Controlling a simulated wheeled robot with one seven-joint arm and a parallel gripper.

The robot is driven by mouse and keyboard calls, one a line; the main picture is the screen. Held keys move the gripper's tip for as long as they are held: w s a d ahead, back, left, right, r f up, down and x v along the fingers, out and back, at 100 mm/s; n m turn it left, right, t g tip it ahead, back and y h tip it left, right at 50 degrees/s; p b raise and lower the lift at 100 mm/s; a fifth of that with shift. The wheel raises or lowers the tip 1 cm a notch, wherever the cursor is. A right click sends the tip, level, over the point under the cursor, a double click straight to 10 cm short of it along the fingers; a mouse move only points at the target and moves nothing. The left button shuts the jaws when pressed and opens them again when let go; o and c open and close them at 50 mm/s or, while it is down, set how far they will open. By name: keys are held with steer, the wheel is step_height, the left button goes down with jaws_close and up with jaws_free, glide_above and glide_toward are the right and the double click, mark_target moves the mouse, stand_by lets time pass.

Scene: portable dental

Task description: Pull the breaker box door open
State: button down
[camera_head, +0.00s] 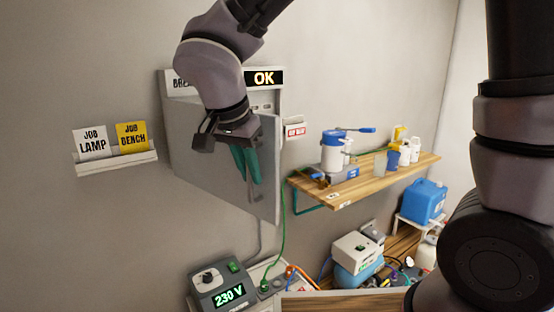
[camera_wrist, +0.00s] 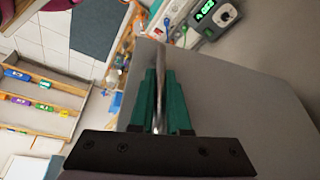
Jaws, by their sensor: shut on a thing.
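The breaker box (camera_head: 278,102) is on the wall, with a "BRE..." label, partly hidden, and a lit "OK" sign on its top. Its grey door (camera_head: 200,145) stands partly open, swung out from the left side, with a strip of the inside showing past its upper right. My gripper (camera_head: 246,165) is in front of the door near its right edge. In the wrist view, the teal fingers (camera_wrist: 160,100) are shut on a thin upright grey piece, seemingly the door handle. The door panel (camera_wrist: 235,105) spreads to the right there. My wrist hides part of the box.
A card holder (camera_head: 115,160) is on the wall left of the door. A wooden shelf (camera_head: 370,185) with bottles and cups sticks out on the right. A 230 V unit (camera_head: 222,285) stands below the door, with cables beside it. Bare wall lies lower left.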

steer(key=s+a, duration=0.4)
steer(key=a, duration=0.1)
steer(key=shift+s+f, duration=0.1)
steer(key=c, duration=0.9)
jaws_free()
steer(key=v, duration=1.1)
